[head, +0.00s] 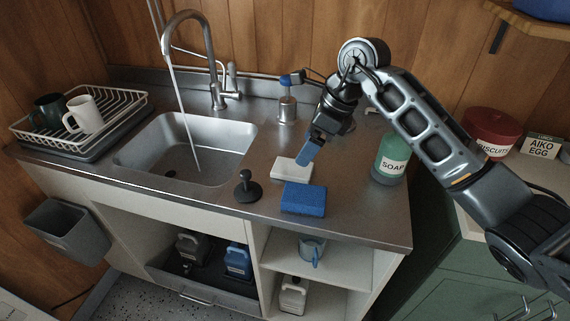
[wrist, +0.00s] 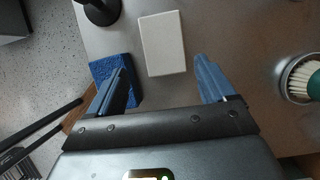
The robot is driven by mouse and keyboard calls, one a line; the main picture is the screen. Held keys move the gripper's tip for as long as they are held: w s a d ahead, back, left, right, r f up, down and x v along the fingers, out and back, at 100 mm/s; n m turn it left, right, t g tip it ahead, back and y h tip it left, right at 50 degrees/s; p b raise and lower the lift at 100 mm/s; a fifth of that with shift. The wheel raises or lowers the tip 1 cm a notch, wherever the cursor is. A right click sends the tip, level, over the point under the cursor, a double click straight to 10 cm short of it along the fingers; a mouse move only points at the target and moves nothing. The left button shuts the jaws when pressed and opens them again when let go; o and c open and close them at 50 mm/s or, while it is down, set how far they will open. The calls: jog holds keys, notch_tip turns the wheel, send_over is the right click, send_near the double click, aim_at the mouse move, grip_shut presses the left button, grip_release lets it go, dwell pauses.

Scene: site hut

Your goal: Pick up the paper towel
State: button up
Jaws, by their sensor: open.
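A flat white rectangular pad (head: 292,169), which looks like the folded paper towel, lies on the steel counter behind a blue sponge (head: 303,199). In the wrist view the white pad (wrist: 163,44) lies beyond the fingertips, roughly between their lines. My gripper (head: 304,160) is above the counter at the pad's back right edge in the head view, pointing down. In the wrist view my gripper (wrist: 161,66) is open, with blue fingers wide apart and nothing between them. The blue sponge (wrist: 116,80) shows partly behind the left finger. I cannot tell the exact height above the pad.
A black plunger-like stopper (head: 247,187) stands left of the sponge. A sink (head: 190,150) with running water is farther left. A soap bottle (head: 391,160) stands right of my gripper. A steel cup (head: 287,110) stands at the back. Bare counter lies between the sponge and soap.

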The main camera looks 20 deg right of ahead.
aim_at(294, 167)
jog(key=shift+w+d+f, duration=0.1)
jog(key=shift+w+f, duration=0.05)
jog(key=shift+f, duration=0.1)
jog(key=shift+p+x, duration=0.9)
jog(key=shift+x, duration=2.65)
jog(key=shift+d, duration=0.1)
jog(key=shift+c, duration=0.4)
jog(key=c, duration=0.8)
notch_tip(294, 167, up, 10)
jog(key=b, duration=0.1)
jog(key=shift+b, duration=0.3)
